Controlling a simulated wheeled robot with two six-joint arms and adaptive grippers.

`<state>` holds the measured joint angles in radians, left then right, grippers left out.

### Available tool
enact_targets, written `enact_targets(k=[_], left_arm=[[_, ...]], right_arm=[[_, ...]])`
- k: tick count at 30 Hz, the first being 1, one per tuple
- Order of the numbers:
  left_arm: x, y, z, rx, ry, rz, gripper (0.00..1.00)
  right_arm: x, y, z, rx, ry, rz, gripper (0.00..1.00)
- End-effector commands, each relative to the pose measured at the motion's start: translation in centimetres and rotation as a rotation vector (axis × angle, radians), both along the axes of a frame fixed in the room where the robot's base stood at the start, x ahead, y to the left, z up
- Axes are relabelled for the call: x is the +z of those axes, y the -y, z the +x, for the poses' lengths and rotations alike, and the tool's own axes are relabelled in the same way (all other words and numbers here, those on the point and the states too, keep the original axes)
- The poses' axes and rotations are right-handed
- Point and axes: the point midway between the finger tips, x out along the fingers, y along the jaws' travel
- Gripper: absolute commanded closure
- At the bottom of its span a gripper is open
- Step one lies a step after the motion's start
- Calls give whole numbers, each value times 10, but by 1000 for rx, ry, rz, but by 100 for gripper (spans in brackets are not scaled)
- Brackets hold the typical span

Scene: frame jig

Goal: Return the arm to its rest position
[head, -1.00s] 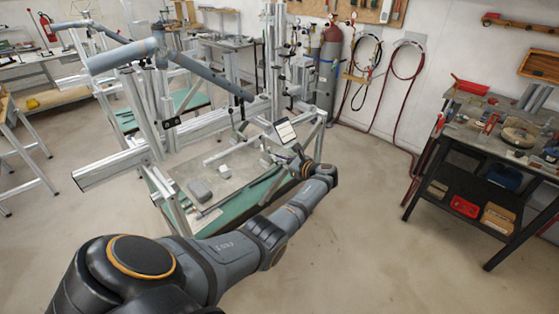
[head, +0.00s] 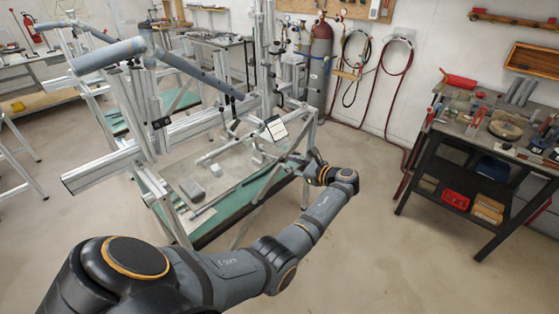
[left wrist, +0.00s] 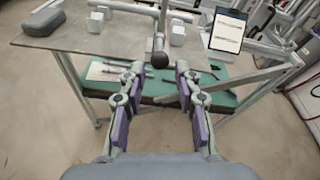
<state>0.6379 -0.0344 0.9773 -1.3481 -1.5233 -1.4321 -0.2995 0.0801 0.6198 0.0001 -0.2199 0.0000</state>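My left arm comes in from the lower left of the head view and reaches to the right of the frame jig (head: 100,172). Its gripper (head: 302,160) points towards the jig's near right corner and is small and partly hidden in that view. The jig's metal plate (left wrist: 100,38) and teal lower shelf (left wrist: 225,97) lie beyond the fingertips. My right gripper is not in view.
A grey block (head: 192,189) and small pale blocks lie on the jig's plate. A tablet (head: 277,129) stands at its right side. A dark workbench (head: 470,150) with tools is at the right. Bare floor lies between jig and workbench.

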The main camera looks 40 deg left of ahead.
Motion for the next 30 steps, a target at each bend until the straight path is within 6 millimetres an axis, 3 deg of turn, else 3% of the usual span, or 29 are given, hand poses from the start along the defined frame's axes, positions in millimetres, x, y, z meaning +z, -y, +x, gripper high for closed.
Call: enact_targets(k=[6,23,26,29,30], left_arm=[[5,21,-2,0,-1,0,67],[-1,21,-2,-5,-1,-7,67],[-39,22,-5,-38,6,-61,67],[-113,27,-18,-86,37,-183,67],[-148,30,-27,-98,57,-250,67]], right_arm=[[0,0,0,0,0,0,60],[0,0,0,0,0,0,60],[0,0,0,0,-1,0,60],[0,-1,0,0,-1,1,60],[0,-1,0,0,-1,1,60]])
